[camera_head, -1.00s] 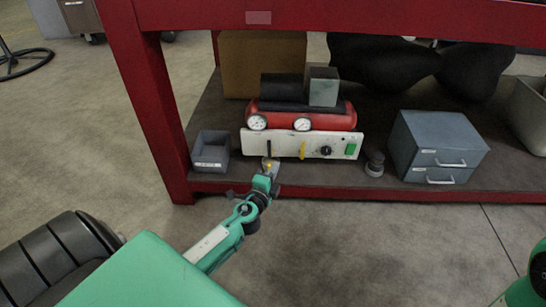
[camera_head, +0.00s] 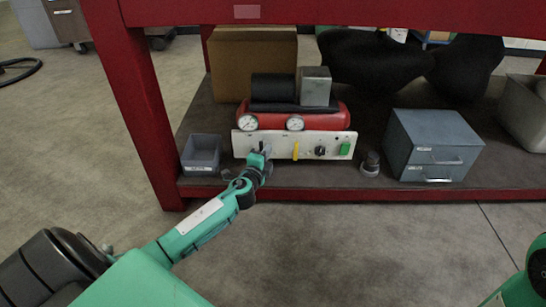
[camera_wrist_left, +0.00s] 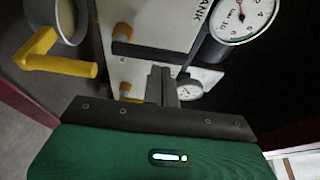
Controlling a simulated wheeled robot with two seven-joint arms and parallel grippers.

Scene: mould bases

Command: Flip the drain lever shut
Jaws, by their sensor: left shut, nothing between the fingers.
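A white control panel (camera_head: 275,153) sits on the front of a red tank (camera_head: 325,121) on the shelf. A yellow lever (camera_head: 295,150) hangs down near the panel's middle. A dark upright piece (camera_head: 262,146) is at its left, partly behind my left gripper (camera_head: 258,160). I cannot read which one is the drain lever. My left gripper is shut and empty at the panel's lower left. In the left wrist view, my shut fingers (camera_wrist_left: 162,85) point at the panel, and a yellow handle (camera_wrist_left: 60,66) on a round hub is at the left, apart from them.
A black knob (camera_head: 320,151) and a green switch (camera_head: 345,149) are further right on the panel. A grey bin (camera_head: 202,155) stands left, a small round dark object (camera_head: 370,164) and a drawer box (camera_head: 432,148) right. The red tabletop (camera_head: 330,12) overhangs the shelf.

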